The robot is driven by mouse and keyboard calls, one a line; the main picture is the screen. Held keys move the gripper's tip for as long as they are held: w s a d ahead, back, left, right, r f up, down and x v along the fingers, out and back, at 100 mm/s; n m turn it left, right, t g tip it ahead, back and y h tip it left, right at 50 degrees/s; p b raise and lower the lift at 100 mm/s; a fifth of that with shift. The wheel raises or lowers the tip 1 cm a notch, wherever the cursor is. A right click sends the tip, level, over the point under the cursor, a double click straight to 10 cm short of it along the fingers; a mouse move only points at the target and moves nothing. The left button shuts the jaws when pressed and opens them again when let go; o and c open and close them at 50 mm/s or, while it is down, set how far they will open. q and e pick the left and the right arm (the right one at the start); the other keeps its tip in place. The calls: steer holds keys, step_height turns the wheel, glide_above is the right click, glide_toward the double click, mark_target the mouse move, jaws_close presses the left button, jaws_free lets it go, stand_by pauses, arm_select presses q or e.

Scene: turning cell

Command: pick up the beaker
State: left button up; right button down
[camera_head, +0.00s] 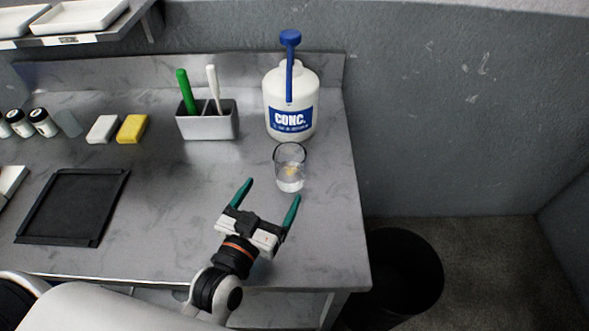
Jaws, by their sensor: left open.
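A clear glass beaker (290,168) stands upright on the grey bench, just in front of a white jug. Something pale and yellowish shows in or through its lower part. My left gripper (270,190) is open, with its two green fingers pointing toward the back of the bench. It is in front of the beaker and a little to its left, and nothing is between the fingers. The fingertips look close to the beaker, but I cannot tell the exact gap. My right gripper is not in view.
The white jug (291,95) with a blue pump stands close behind the beaker. A grey holder (208,124) with green and white handles is to the left. A black tray (74,206) lies farther left. The bench's right edge is near; a black bin (405,272) stands below.

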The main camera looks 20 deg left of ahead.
mark_target(286, 174)
arm_select(q)
steer(key=shift+w+d+f+b, duration=0.1)
steer(key=shift+w+f+b, duration=0.3)
steer(key=shift+w+f, duration=0.45)
steer(key=w, duration=0.2)
steer(key=w+p, duration=0.1)
steer(key=w, duration=0.3)
steer(key=shift+w+d+r, duration=0.1)
steer(key=shift+w+d, duration=0.05)
steer(key=shift+d, duration=0.2)
steer(key=w, duration=0.1)
steer(key=w+p, duration=0.1)
steer(key=w, duration=0.2)
steer(key=shift+w+r+p, duration=0.1)
steer(key=shift+r+p, duration=0.15)
steer(key=shift+p, duration=0.1)
steer(key=shift+w+f, duration=0.1)
steer(key=shift+w, duration=0.45)
steer(key=shift+s, duration=0.1)
steer(key=c, duration=1.2)
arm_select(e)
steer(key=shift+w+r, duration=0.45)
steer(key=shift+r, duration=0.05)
